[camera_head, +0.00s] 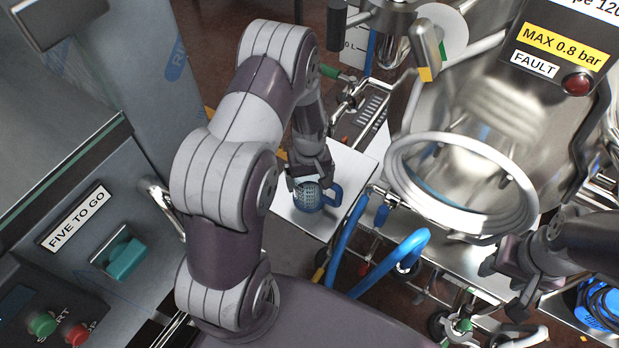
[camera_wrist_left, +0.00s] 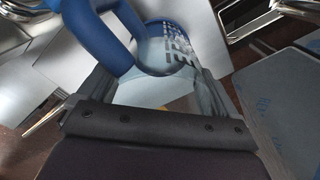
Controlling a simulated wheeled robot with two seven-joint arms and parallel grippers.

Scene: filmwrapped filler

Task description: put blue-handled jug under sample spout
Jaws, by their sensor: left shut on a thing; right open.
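The blue-handled jug (camera_head: 307,196) is a small clear jug with dark markings and a blue handle on its right side. My left gripper (camera_head: 308,172) is shut on it from above, over a pale sheet. In the left wrist view the jug (camera_wrist_left: 182,48) shows between the fingers of my left gripper (camera_wrist_left: 158,92), with its blue handle large at the upper left. A small pipe with a green-ended lever (camera_head: 330,71) stands above a slotted grate (camera_head: 371,112); I cannot tell for sure that it is the sample spout. My right gripper (camera_head: 516,288) is open and empty at the lower right.
A machine panel labelled "FIVE TO GO" (camera_head: 76,216) is at the left. Pale bare surface (camera_head: 350,165) lies between jug and grate.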

